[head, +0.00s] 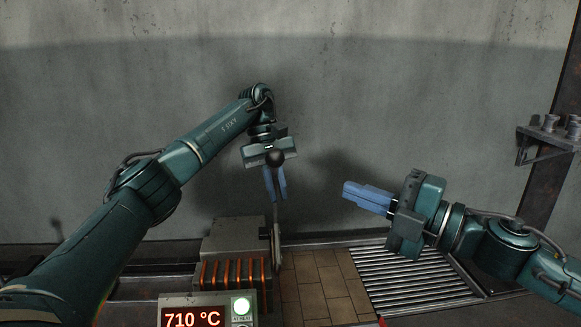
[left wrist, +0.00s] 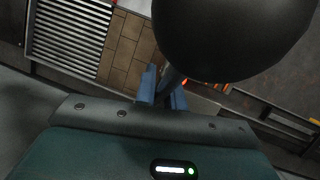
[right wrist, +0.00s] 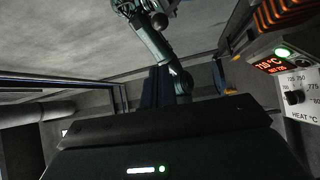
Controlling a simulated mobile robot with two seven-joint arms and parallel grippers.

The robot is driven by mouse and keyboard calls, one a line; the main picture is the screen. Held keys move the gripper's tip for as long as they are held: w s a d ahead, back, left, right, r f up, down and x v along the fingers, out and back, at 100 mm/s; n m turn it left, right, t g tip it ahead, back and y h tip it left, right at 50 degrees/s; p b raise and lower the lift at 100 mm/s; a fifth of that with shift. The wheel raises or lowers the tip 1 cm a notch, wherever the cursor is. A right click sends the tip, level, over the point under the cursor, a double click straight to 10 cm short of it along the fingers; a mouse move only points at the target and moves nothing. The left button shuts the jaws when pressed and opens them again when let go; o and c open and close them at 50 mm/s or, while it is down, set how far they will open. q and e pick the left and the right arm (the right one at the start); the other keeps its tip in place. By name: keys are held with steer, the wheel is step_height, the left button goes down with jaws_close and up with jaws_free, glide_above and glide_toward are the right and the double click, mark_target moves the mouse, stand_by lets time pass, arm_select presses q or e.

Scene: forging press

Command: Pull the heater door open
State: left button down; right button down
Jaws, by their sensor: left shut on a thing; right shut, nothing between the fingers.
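The heater (head: 232,235) is a grey box with glowing orange coils at the lower middle of the head view. Its door (head: 277,246) seems to be the thin upright plate at the box's right side, seen nearly edge-on. A thin handle rod rises there to a black ball knob (head: 276,157). My left gripper (head: 275,184) is shut on the rod just below the knob. In the left wrist view the knob (left wrist: 230,35) looms large and the rod passes between the blue fingers (left wrist: 163,88). My right gripper (head: 367,197) is shut and empty, apart from the heater to its right.
A panel (head: 190,318) reads 710 °C beside a lit green lamp (head: 241,305). The right wrist view shows a heat dial (right wrist: 294,97). A slatted roller bed (head: 415,278) lies right of the tiled floor (head: 320,285). A shelf (head: 548,135) with small parts is at the far right.

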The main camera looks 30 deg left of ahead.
steer(key=w+a+n, duration=0.1)
steer(key=w+a, duration=0.1)
steer(key=a, duration=1.1)
steer(key=shift+a+r+n+g+h, duration=0.3)
steer(key=shift+n+g, duration=0.1)
steer(key=shift+w, duration=0.1)
